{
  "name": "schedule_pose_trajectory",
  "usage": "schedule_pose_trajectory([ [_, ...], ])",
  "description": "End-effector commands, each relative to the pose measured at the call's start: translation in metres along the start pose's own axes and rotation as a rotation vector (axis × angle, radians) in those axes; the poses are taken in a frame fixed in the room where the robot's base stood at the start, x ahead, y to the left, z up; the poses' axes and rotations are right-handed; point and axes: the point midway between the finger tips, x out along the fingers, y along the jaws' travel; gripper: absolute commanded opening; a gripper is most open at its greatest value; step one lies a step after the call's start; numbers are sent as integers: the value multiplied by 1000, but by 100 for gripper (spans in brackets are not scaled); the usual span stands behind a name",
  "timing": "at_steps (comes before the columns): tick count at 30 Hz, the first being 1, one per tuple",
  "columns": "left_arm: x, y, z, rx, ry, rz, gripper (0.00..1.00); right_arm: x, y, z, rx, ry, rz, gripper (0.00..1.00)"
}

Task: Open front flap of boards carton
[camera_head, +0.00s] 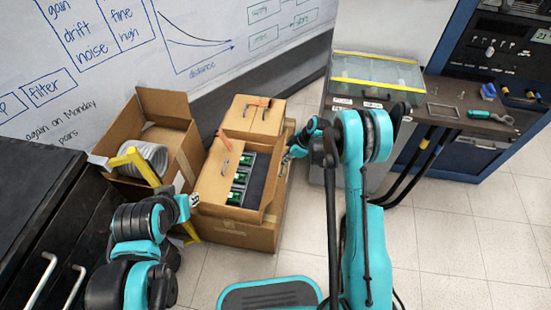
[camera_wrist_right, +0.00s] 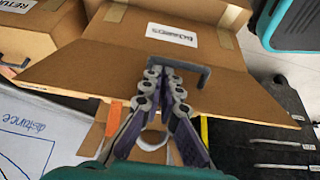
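The boards carton (camera_head: 235,232) stands on the floor in the head view. Green boards (camera_head: 243,172) show inside it. A brown flap (camera_head: 216,178) leans up on its left. A grey angled handle (camera_wrist_right: 190,67) shows against this flap. My right gripper (camera_wrist_right: 164,72) has its fingers close together over the handle; whether they grip it is unclear. In the head view my right gripper (camera_head: 297,148) is at the carton's right side. My left gripper (camera_head: 187,201) is left of the carton.
Another carton (camera_head: 255,117) is behind, under the whiteboard (camera_head: 190,40). A black drawer cabinet (camera_head: 30,200) is at left. A bench (camera_head: 465,120) is at right. Floor (camera_head: 470,235) at right is clear.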

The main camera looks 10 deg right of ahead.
Motion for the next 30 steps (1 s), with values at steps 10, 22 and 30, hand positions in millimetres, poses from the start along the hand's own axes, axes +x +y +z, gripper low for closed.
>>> schedule_pose_trajectory([
  [10, 2, 0, 1, 0, 0, 0, 29, 2, 1, 19, -4, 97, 1, 0],
  [22, 2, 0, 1, 0, 0, 0, 29, 4, 1, 27, -3, 91, 1, 0],
  [30, 2, 0, 1, 0, 0, 0, 29, 4, 1, 28, -2, 90, 0, 0],
])
